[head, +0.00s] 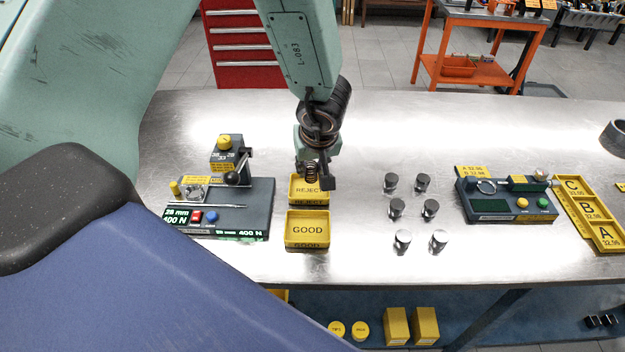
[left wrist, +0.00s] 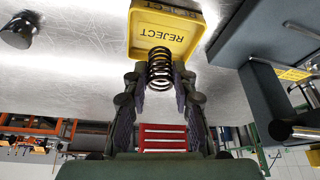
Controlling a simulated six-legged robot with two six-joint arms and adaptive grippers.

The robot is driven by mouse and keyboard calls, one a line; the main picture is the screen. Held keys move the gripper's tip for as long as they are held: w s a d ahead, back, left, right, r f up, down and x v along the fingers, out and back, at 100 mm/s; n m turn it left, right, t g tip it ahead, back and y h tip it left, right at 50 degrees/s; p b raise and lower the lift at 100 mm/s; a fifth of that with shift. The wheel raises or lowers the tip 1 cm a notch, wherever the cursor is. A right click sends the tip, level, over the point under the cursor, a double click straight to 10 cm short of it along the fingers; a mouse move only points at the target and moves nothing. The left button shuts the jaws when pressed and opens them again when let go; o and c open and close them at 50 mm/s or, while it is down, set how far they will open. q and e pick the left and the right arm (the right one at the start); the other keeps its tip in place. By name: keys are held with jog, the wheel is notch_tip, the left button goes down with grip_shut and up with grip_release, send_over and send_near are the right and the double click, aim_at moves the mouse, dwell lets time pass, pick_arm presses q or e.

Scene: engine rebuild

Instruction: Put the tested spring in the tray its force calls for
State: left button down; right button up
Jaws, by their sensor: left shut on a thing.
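My left gripper (head: 314,182) is shut on the dark coil spring (head: 312,171), which is above the far part of the yellow REJECT tray (head: 311,190). In the left wrist view the spring (left wrist: 160,70) sits upright between the two fingers (left wrist: 160,92), with the REJECT tray (left wrist: 160,12) beyond it. The yellow GOOD tray (head: 307,229) is just in front of the REJECT tray and looks empty. My right gripper is not in view.
Several dark and bright cylinders (head: 397,208) stand right of the trays. Farther right are a second gauge fixture (head: 507,203) and yellow C, B, A trays (head: 590,210). Bare metal bench (head: 350,250) lies between the GOOD tray and the cylinders.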

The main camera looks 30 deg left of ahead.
aim_at(309, 178)
pick_arm(q)
jog(key=f, duration=0.1)
jog(key=f+b, duration=0.1)
jog(key=s+f+b, duration=0.1)
jog(key=shift+a, duration=0.25)
jog(key=shift+w+d+f, duration=0.15)
jog(key=shift+w+d, duration=0.05)
jog(key=shift+w, duration=0.3)
jog(key=c, duration=1.5)
grip_release()
jog(key=shift+s, duration=0.1)
jog(key=o, duration=0.3)
jog(key=shift+s+a, duration=0.15)
jog(key=shift+s, duration=0.15)
jog(key=shift+o, duration=0.6)
jog(key=shift+w, duration=0.35)
jog(key=p+v, duration=0.7)
jog(key=v, duration=0.5)
jog(key=shift+s, duration=0.2)
